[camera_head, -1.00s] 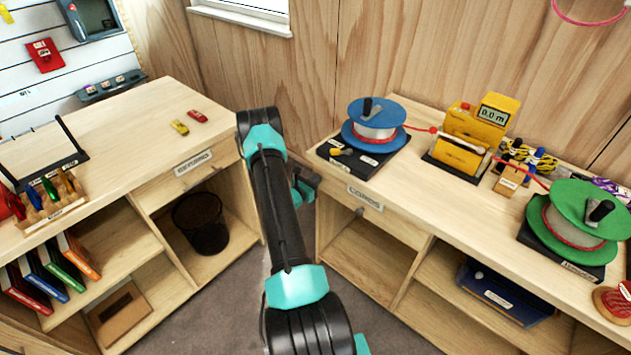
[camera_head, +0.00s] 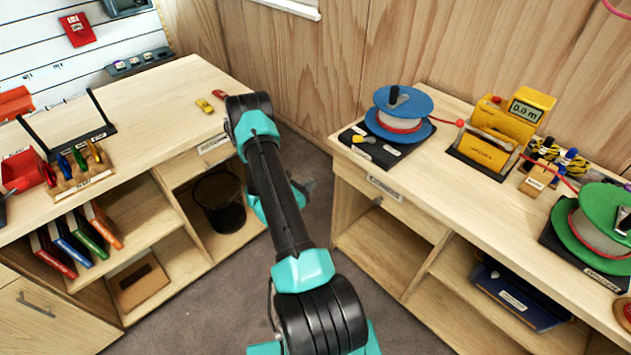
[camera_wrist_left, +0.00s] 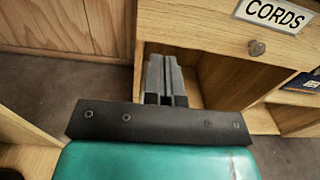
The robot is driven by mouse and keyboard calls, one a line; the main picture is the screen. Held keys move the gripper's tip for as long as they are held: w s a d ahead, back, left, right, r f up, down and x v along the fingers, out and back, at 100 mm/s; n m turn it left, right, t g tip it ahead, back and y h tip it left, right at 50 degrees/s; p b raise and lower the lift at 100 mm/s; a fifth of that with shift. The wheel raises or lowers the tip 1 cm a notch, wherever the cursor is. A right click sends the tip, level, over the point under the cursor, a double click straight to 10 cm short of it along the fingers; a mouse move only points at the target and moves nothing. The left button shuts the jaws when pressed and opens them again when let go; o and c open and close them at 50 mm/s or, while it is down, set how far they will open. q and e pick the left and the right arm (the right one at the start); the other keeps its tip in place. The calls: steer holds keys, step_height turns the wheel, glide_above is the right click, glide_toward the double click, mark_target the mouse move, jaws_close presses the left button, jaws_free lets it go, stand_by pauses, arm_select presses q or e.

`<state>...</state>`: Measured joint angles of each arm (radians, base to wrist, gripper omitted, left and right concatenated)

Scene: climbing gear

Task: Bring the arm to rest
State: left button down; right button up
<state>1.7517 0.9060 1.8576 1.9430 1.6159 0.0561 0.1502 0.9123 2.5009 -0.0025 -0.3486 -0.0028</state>
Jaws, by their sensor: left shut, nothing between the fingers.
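My left arm, black and teal, reaches up from the bottom middle of the head view and bends near the left bench. Its gripper (camera_head: 306,186) is partly hidden behind my own forearm, over the gap between the two benches. In the left wrist view the gripper's grey fingers (camera_wrist_left: 165,78) are shut together with nothing between them. They point toward the open shelf under the CORDS drawer (camera_wrist_left: 262,30). My right gripper is in neither view.
The left bench (camera_head: 150,110) carries a rack of coloured tools (camera_head: 80,172). The right bench (camera_head: 445,100) carries a blue spool (camera_head: 403,106), a yellow meter (camera_head: 528,106) and a green spool (camera_head: 590,225). A dark basket (camera_head: 220,202) stands in the left shelving. Grey floor (camera_head: 215,290) lies between.

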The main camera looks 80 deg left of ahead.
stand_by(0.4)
arm_select(q)
steer(key=w+d+f+m+g+h, duration=0.15)
steer(key=w+d+m+h, duration=0.25)
steer(key=w+d+h, duration=0.5)
steer(key=w+d+f+m+h, duration=0.35)
steer(key=w+d, duration=0.25)
steer(key=d, duration=0.5)
steer(key=d+f+m+g+h, duration=0.2)
steer(key=d+m+g+h, duration=0.4)
steer(key=d+m+g, duration=1.25)
steer(key=w+d+r+m+t+y, duration=0.2)
steer(key=w+d+m+t+y, duration=0.3)
steer(key=w+d+m, duration=0.5)
steer(key=d+m, duration=0.3)
steer(key=m, duration=0.1)
steer(key=shift+s+y, duration=0.1)
steer(key=shift+y, duration=0.15)
